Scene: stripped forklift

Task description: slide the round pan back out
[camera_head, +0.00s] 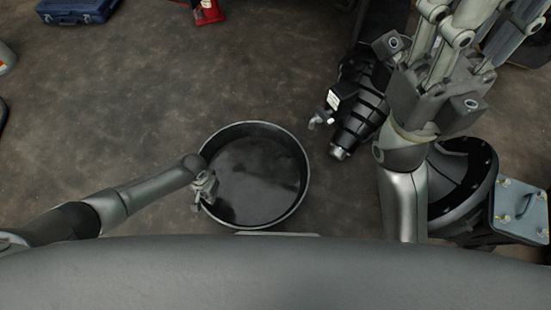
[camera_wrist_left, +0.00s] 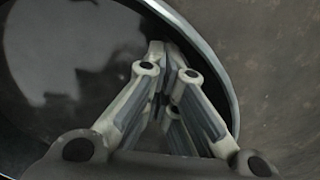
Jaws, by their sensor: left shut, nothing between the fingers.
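The round pan (camera_head: 252,178), black and shallow with a pale rim, lies on the floor in the middle of the head view. A dark, shiny patch covers part of its bottom. My left gripper (camera_head: 206,190) is at the pan's left rim. In the left wrist view its fingers (camera_wrist_left: 163,50) are shut together with nothing between them, over the pan's inside (camera_wrist_left: 60,65) close to the rim. Whether they touch the pan, I cannot tell. My right gripper (camera_head: 455,35) is large at the upper right, away from the pan. Its fingertips run past the top edge.
A dark ribbed machine part (camera_head: 358,105) lies right of the pan. A black round part (camera_head: 460,185) and a grey plate with a handle (camera_head: 520,208) are farther right. A blue case (camera_head: 76,10) and a red object (camera_head: 208,12) stand at the back.

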